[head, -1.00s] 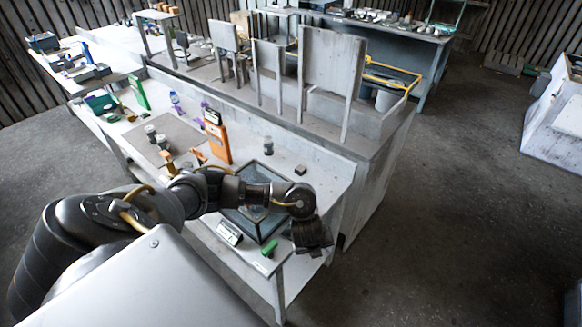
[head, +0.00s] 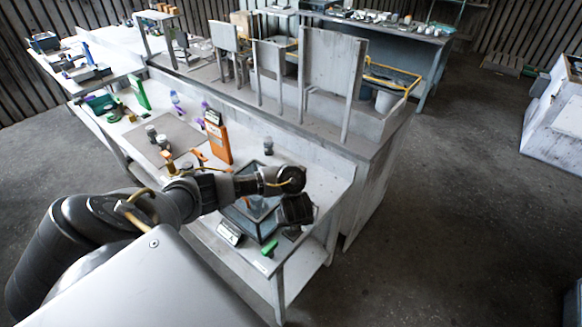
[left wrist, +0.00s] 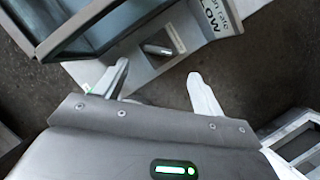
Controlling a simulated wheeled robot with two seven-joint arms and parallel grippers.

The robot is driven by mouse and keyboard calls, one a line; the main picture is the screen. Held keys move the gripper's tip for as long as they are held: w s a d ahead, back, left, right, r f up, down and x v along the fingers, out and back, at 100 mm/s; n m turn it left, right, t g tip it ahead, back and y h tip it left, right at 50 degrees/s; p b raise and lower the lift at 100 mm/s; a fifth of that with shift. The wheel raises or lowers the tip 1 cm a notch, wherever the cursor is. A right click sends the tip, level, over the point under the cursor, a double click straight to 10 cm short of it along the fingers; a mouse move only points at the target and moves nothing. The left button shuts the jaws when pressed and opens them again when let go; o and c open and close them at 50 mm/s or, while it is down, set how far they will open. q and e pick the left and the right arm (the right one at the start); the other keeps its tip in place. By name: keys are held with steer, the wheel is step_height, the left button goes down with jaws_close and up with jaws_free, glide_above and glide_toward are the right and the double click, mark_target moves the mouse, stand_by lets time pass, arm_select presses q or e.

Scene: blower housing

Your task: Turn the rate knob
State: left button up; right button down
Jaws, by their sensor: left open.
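In the left wrist view, a grey knob (left wrist: 157,50) with a raised, elongated grip sits on the pale front panel of the glass-walled housing (left wrist: 85,35). A label reading "rate" and "FLOW" (left wrist: 214,16) is beside it, partly cut off. My left gripper (left wrist: 160,86) is open and empty. Its two fingers point toward the panel, one on each side of the knob's line, apart from the knob. In the head view, my left gripper (head: 295,209) hangs over the right side of the glass housing (head: 262,230); the knob cannot be made out there. My right gripper is not in view.
A small white sign (head: 229,232) stands left of the housing. An orange case (head: 218,143) and a dark-topped jar (head: 268,146) stand behind. Open floor lies to the right.

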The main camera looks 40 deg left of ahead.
arm_select(q)
steer(key=x, duration=0.3)
steer(key=shift+s+a+f, duration=0.1)
steer(key=shift+a+f, duration=0.15)
steer(key=shift+f, duration=0.1)
steer(key=shift+x, duration=2.35)
